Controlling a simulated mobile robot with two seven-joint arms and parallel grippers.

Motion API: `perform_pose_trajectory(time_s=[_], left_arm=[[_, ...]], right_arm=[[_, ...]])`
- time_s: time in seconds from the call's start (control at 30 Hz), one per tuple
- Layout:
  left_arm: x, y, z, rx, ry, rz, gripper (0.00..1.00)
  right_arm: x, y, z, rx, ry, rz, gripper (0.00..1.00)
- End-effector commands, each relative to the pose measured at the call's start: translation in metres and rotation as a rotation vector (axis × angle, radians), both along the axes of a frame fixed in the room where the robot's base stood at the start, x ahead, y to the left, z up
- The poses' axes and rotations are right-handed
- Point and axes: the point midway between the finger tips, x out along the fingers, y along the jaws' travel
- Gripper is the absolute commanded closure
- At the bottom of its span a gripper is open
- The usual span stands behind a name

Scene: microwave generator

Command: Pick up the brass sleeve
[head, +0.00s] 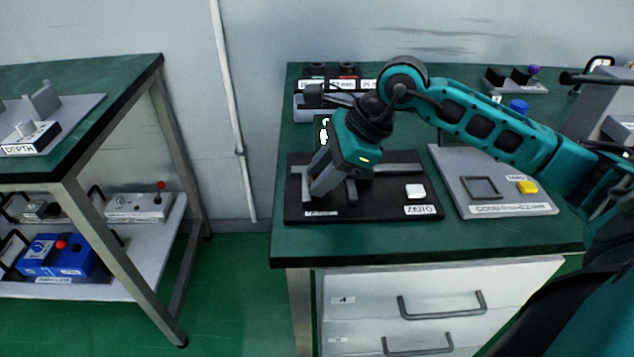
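I cannot make out a brass sleeve in the head view; it may be hidden or too small to tell. My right gripper (318,188) points down and to the left over the left part of a black base plate (385,205) with a grey fixture and a ZERO label. Its fingertips are close to the grey fixture bar (400,169). I cannot tell whether the fingers are open or hold anything. My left gripper is not in view.
A white button (415,190) sits on the black plate. To its right is a grey scale plate (490,197) with a yellow button (527,187). Labelled holders (345,72) stand behind. The bench's front strip (420,240) is clear. A second bench (90,85) stands left across a gap.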

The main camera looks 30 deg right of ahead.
Motion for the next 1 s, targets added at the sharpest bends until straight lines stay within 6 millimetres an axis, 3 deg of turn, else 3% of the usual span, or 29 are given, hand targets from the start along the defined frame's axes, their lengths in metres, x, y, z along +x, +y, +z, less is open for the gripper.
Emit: perform_pose_trajectory(time_s=[0.3,0.77,1.0], left_arm=[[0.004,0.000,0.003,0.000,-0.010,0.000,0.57],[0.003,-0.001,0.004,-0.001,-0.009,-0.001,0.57],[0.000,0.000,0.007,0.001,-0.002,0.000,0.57]], right_arm=[[0.000,0.000,0.000,-0.001,0.001,0.000,1.00],[0.000,0.000,0.006,-0.001,0.000,0.001,1.00],[0.001,0.000,0.043,-0.001,-0.006,0.000,1.00]])
